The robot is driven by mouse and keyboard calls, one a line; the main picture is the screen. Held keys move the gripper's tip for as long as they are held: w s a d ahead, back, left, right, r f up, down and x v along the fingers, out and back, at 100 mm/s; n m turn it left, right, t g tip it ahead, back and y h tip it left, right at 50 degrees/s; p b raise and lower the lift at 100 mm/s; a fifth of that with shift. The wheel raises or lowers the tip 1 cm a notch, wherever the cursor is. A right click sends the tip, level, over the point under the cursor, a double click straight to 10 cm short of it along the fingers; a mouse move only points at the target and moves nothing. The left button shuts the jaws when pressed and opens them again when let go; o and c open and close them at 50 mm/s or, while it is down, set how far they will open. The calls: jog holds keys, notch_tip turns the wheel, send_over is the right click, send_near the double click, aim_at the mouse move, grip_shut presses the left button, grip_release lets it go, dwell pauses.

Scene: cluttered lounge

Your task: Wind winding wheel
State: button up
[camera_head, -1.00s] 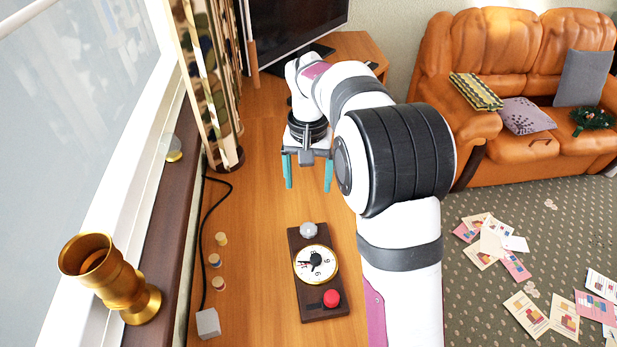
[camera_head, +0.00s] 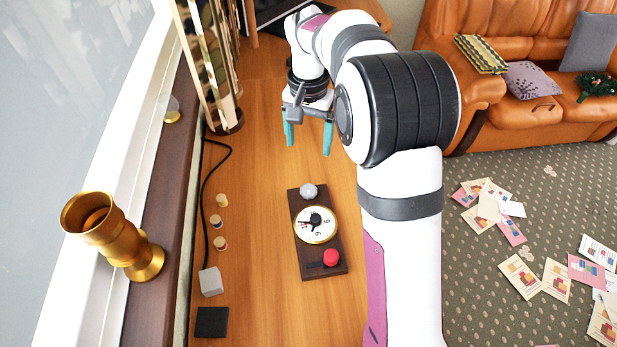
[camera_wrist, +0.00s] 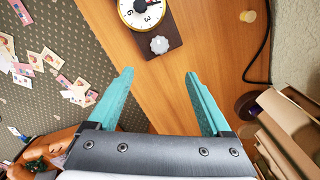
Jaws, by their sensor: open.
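A dark wooden board (camera_head: 303,262) lies on the wooden tabletop. It carries a round white dial with a gold rim (camera_head: 316,224), a round grey knob (camera_head: 308,191) at its far end and a red knob (camera_head: 330,257) at its near end. I cannot tell which part is the winding wheel. My gripper (camera_head: 308,150) is open and empty, above the table beyond the board's grey-knob end. In the wrist view, the grey knob (camera_wrist: 159,45) shows ahead between the teal fingertips (camera_wrist: 159,73), apart from them. The red knob is outside that view.
Several small wooden pegs (camera_head: 221,222), a black cable (camera_head: 204,195), a grey block (camera_head: 210,282) and a dark square (camera_head: 212,322) lie left of the board. A gold vase (camera_head: 112,235) stands on the sill. A tall gold-patterned object (camera_head: 205,60) stands left of my gripper.

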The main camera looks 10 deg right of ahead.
jog(key=n, duration=1.5)
send_near(309, 189)
notch_tip(309, 189, down, 9)
jog(key=shift+w+f, duration=0.1)
